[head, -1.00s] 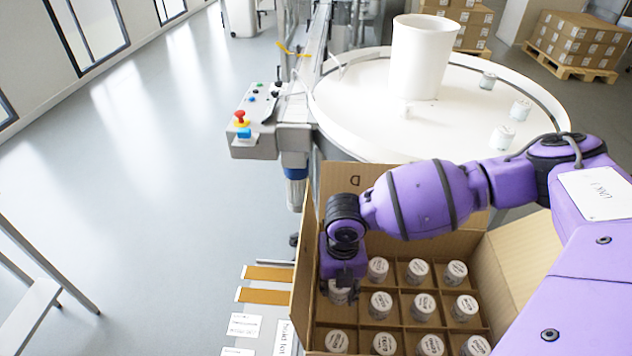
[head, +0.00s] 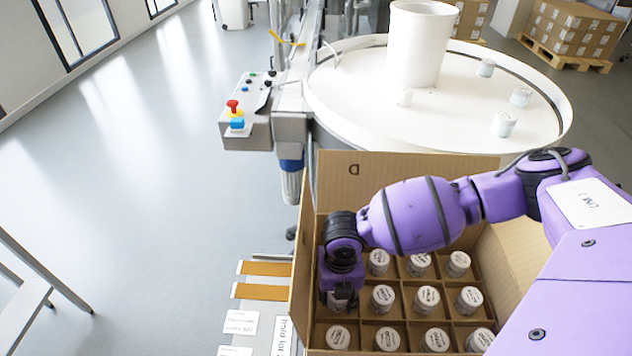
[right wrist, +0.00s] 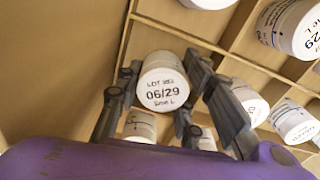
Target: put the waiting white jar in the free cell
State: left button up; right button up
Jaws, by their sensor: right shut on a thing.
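The white jar (right wrist: 163,85) is between the fingers of my right gripper (head: 340,298), its lid print "06/29" facing the wrist camera. In the head view the gripper hides most of this jar. The gripper points down inside the cardboard box (head: 410,170), at the left column, middle row, behind the front-left jar (head: 338,337). The jar appears at least partly down between the dividers; whether it touches the cell floor cannot be told. The back-left cell is hidden by my arm. The other visible cells hold white jars (head: 383,298). My left gripper is out of view.
A round white table (head: 450,110) behind the box carries a tall white canister (head: 417,45) and several small jars (head: 503,124). A control box with a red button (head: 233,105) stands left of it.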

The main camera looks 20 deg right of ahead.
jog(key=o, duration=1.3)
jog(key=shift+r, duration=0.1)
notch_tip(320, 180, up, 12)
jog(key=shift+f, duration=0.1)
